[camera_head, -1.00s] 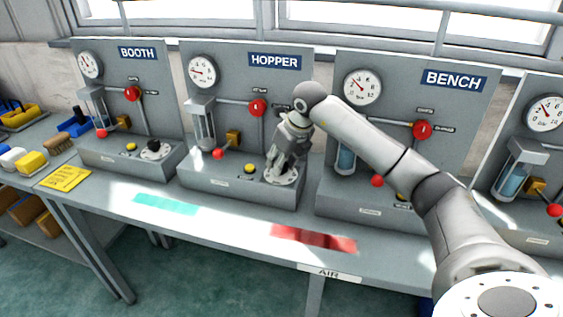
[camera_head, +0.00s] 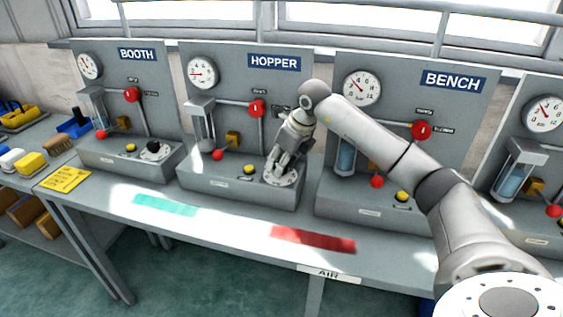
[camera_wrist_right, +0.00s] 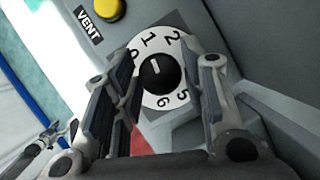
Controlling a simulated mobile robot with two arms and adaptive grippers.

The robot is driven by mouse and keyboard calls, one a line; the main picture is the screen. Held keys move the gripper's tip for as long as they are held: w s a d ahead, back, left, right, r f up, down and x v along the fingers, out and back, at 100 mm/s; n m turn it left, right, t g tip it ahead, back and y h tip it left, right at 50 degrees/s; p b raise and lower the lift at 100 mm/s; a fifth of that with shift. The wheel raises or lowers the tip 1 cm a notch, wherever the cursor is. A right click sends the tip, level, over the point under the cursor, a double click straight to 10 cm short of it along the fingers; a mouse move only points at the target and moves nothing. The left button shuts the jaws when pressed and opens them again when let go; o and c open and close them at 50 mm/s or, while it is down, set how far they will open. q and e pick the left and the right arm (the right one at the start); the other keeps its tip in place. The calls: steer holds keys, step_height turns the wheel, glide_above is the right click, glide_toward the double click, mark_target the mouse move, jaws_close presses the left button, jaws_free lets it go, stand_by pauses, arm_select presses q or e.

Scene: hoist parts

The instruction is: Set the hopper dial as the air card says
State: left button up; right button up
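The hopper station (camera_head: 232,120) has a gauge (camera_head: 202,72) with its needle pointing left and a white dial (camera_head: 283,178) on its base. In the right wrist view, the dial's white number ring (camera_wrist_right: 175,38) surrounds a black knob (camera_wrist_right: 158,75), whose white mark points near the 1. The right finger hides some numbers. My right gripper (camera_head: 278,168) is down at the dial; in the wrist view its fingers (camera_wrist_right: 165,90) stand apart on either side of the knob, with gaps showing. A yellow card (camera_head: 65,179) lies at the bench's left; its print is too small to read. My left gripper is not in view.
The booth station (camera_head: 125,100) stands left and the bench station (camera_head: 415,120) right. The hopper's red valve handle (camera_head: 257,108) and yellow vent button (camera_head: 248,169) are close to the gripper. Teal (camera_head: 165,205) and red (camera_head: 313,239) strips mark the clear bench front.

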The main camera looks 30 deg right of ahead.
steer(key=shift+o, duration=1.1)
steer(key=v, duration=1.2)
steer(key=shift+w, duration=0.1)
